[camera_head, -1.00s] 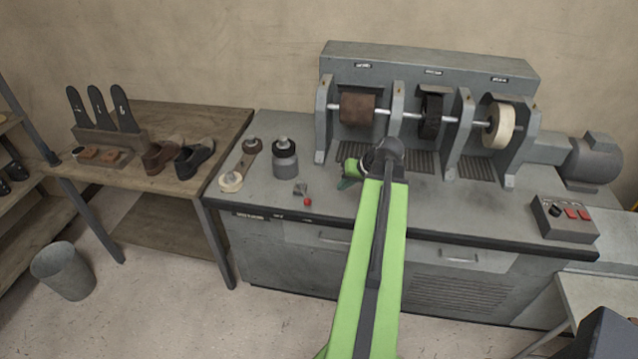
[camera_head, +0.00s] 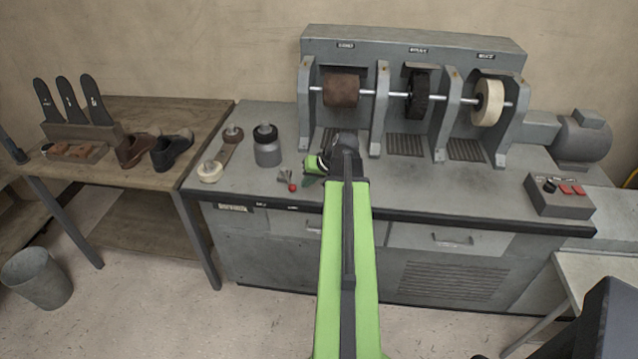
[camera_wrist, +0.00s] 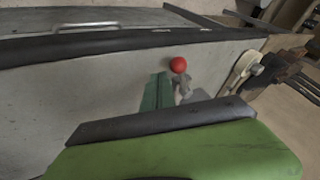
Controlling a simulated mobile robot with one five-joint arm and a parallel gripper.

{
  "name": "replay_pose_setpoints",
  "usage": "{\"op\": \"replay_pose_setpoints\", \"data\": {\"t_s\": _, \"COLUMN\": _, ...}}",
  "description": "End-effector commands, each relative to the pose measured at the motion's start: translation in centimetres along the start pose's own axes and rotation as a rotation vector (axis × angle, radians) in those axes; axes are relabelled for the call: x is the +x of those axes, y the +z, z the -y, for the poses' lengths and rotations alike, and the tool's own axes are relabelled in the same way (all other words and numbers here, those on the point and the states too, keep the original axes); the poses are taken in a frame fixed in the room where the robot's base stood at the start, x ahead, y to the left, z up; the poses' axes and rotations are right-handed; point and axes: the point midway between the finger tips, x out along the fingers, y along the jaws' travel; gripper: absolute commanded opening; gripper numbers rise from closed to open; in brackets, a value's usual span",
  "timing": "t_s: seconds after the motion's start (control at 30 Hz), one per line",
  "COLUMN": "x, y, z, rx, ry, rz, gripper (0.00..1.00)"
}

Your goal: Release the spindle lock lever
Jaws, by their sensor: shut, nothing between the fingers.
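The spindle lock lever (camera_head: 287,180) is a small grey piece with a red ball knob, on the front left of the grey bench top. In the wrist view the red knob (camera_wrist: 179,65) is just beyond my fingertips, with the grey lever body below and right of it. My gripper (camera_head: 309,181) has dark green fingers, shut and empty, a little right of the lever in the head view. The fingers also show in the wrist view (camera_wrist: 158,92), close to the lever's left side. I cannot tell whether they touch it.
The finishing machine (camera_head: 414,45) with several wheels stands behind. A switch box (camera_head: 558,195) is at right. Shoes (camera_head: 172,152) lie on the wooden table (camera_head: 118,179).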

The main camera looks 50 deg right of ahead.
Motion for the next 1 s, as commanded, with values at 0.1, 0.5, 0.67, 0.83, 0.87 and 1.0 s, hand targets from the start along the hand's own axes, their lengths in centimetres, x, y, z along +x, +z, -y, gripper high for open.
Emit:
{"op": "replay_pose_setpoints", "data": {"t_s": 0.1, "x": 0.6, "y": 0.1, "z": 0.9, "rx": 0.000, "ry": 0.000, "rz": 0.001, "gripper": 0.00}}
{"op": "replay_pose_setpoints", "data": {"t_s": 0.5, "x": 0.8, "y": -0.3, "z": 0.9, "rx": 0.001, "ry": 0.001, "rz": 0.000, "gripper": 0.00}}
{"op": "replay_pose_setpoints", "data": {"t_s": 0.67, "x": 0.8, "y": 0.1, "z": 1.3, "rx": 0.014, "ry": 0.007, "rz": -0.007, "gripper": 0.00}}
{"op": "replay_pose_setpoints", "data": {"t_s": 0.83, "x": 1.0, "y": 0.1, "z": 1.8, "rx": 0.047, "ry": 0.022, "rz": -0.022, "gripper": 0.00}}
{"op": "replay_pose_setpoints", "data": {"t_s": 0.87, "x": 1.1, "y": 0.1, "z": 1.9, "rx": 0.049, "ry": 0.023, "rz": -0.024, "gripper": 0.00}}
{"op": "replay_pose_setpoints", "data": {"t_s": 1.0, "x": 1.2, "y": 0.1, "z": 2.1, "rx": 0.065, "ry": 0.032, "rz": -0.031, "gripper": 0.00}}
